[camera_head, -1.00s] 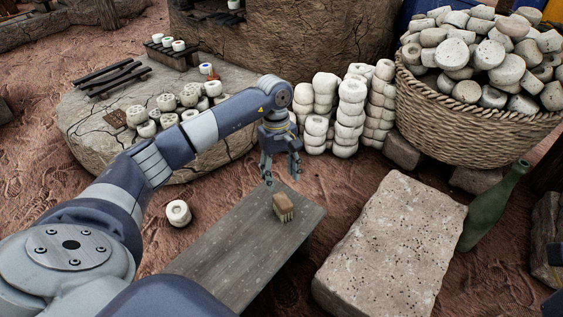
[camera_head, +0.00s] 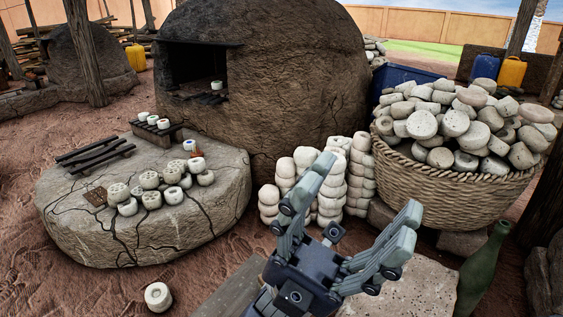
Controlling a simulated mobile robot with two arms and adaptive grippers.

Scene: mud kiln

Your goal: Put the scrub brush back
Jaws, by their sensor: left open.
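My left gripper (camera_head: 365,192) is raised close to the camera at the lower middle, fingers spread wide and pointing up. I see nothing between its fingers. The scrub brush is not visible; it is either behind the gripper or below the picture. The far part of the grey wooden bench (camera_head: 228,293) shows at the bottom edge, left of the gripper. My right gripper is not in view.
A cracked round stone slab (camera_head: 150,238) holds small pots and dark slats. Pale clay stacks (camera_head: 268,203) stand behind the gripper. A full wicker basket (camera_head: 455,196), a pale stone block (camera_head: 425,285) and a green bottle (camera_head: 482,275) are right. A pot (camera_head: 158,296) lies on the ground.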

